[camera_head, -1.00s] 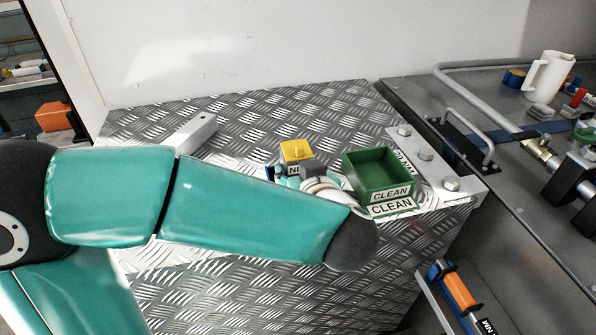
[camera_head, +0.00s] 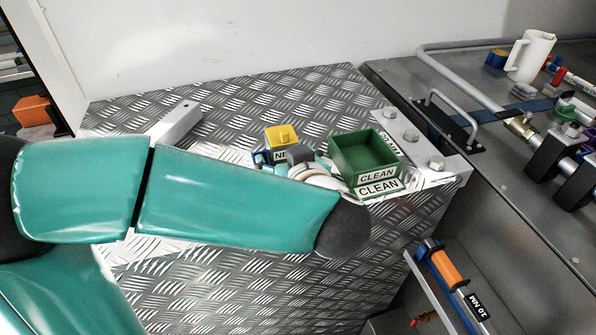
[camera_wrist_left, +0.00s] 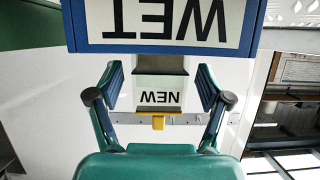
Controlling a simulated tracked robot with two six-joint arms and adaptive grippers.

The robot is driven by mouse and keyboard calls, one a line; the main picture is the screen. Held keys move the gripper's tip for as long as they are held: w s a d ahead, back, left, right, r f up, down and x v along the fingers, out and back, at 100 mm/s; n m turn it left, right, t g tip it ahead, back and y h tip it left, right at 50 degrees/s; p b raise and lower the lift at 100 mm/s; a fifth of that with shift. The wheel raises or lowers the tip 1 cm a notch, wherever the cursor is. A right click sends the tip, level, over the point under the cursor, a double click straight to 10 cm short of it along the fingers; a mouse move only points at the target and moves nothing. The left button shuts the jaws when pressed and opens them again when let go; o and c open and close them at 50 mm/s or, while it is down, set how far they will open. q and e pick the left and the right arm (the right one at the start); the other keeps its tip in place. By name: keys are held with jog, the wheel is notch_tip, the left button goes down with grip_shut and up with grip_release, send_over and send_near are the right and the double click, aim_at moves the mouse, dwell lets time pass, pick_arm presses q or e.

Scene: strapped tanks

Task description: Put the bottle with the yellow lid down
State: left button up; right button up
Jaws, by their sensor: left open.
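The bottle with the yellow lid (camera_head: 283,137) is upright on or just above the metal tread-plate top, left of the green CLEAN box. Its base is hidden behind my left arm, so contact is not visible. Its white NEW label (camera_wrist_left: 160,98) shows upside down in the left wrist view, with part of the yellow lid below. My left gripper (camera_wrist_left: 160,80) is open, one finger on each side of the bottle with visible gaps. In the head view, that gripper is mostly hidden behind my teal forearm. My right gripper is not in view.
The green CLEAN box (camera_head: 365,160) stands close right of the bottle. A blue-framed WET sign (camera_wrist_left: 160,25) fills the top of the wrist view. A pale metal bar (camera_head: 177,122) lies left. The tread plate (camera_head: 250,100) is clear behind the bottle.

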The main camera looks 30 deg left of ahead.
pick_arm(q)
jog(key=v, duration=1)
jog(key=shift+s+d+b, duration=0.15)
jog(key=shift+d+b, duration=0.15)
jog(key=shift+r, duration=0.15)
